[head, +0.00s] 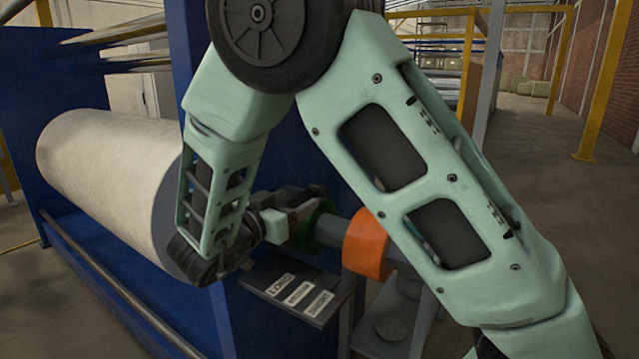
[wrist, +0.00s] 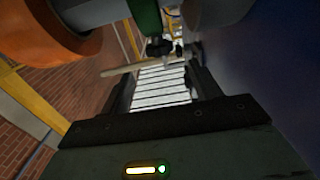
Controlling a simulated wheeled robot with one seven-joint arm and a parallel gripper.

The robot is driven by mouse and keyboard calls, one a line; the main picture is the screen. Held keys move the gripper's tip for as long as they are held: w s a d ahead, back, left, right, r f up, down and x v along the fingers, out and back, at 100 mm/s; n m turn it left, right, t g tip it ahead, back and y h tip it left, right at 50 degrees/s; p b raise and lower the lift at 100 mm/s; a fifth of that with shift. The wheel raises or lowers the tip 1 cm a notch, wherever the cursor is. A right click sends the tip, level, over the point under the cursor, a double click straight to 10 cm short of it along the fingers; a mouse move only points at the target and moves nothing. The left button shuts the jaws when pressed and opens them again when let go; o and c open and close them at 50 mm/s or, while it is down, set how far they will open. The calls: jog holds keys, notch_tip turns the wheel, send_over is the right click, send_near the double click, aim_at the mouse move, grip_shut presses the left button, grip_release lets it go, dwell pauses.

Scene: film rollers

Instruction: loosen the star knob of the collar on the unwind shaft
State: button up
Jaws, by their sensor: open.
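The grey unwind shaft (head: 338,232) runs toward the right from the blue frame. A green collar (head: 322,222) sits around it, and a wider orange ring (head: 368,243) is farther right. In the wrist view the green collar (wrist: 145,16) is at the top. A small dark knob (wrist: 160,47) shows just below it, roughly in line with the gap between my fingers. My gripper (head: 302,210) is open beside the green collar, partly overlapping it. In the wrist view my gripper (wrist: 160,88) has nothing visibly held between its fingers. I cannot tell whether a finger touches the knob.
A dark plate with labels (head: 298,290) juts out just below my gripper. Yellow posts (head: 592,90) stand at the right. Open floor lies at the far right.

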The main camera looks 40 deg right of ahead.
aim_at(323, 185)
jog(key=p+x, duration=0.1)
jog(key=x, duration=1)
jog(key=shift+f, duration=0.1)
jog(key=c, duration=1)
